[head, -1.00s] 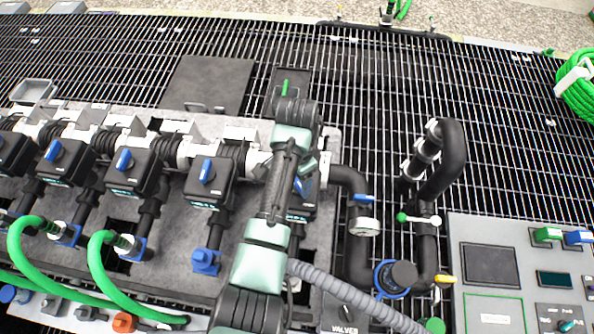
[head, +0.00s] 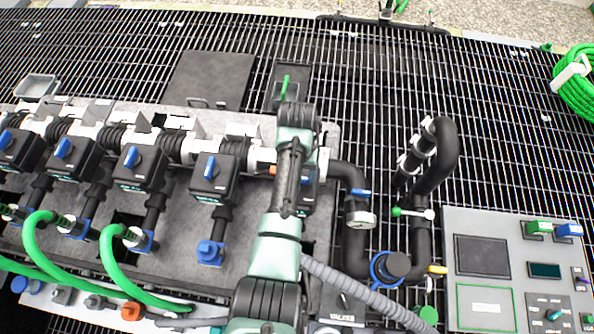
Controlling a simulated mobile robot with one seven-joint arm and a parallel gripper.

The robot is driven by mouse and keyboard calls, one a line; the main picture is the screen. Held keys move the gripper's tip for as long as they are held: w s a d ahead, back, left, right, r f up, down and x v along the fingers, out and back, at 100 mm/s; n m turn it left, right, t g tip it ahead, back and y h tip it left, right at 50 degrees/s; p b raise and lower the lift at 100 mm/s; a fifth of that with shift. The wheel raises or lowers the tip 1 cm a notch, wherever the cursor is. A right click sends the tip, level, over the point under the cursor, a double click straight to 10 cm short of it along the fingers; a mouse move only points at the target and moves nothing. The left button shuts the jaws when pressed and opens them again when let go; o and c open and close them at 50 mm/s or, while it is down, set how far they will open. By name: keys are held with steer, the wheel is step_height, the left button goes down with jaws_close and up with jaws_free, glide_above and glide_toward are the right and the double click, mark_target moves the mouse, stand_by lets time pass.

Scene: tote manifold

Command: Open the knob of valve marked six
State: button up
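A row of black valve boxes with blue knobs runs along the grey manifold plate. One valve box (head: 214,178) stands just left of my arm, its blue knob (head: 210,167) close to upright. The number marks are too small to read, so I cannot tell which valve is six. My arm reaches over the right end of the row. My gripper is hidden behind the arm, and its state does not show.
A control panel (head: 483,256) lies at the lower right. Green hoses (head: 112,262) loop at the lower left. Open grating (head: 375,100) lies behind.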

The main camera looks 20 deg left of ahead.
steer(key=shift+n, duration=0.4)
steer(key=o, duration=1.3)
step_height(320, 180, up, 13)
steer(key=shift+r+b, duration=0.1)
steer(key=shift+b, duration=0.3)
steer(key=shift+w, duration=0.1)
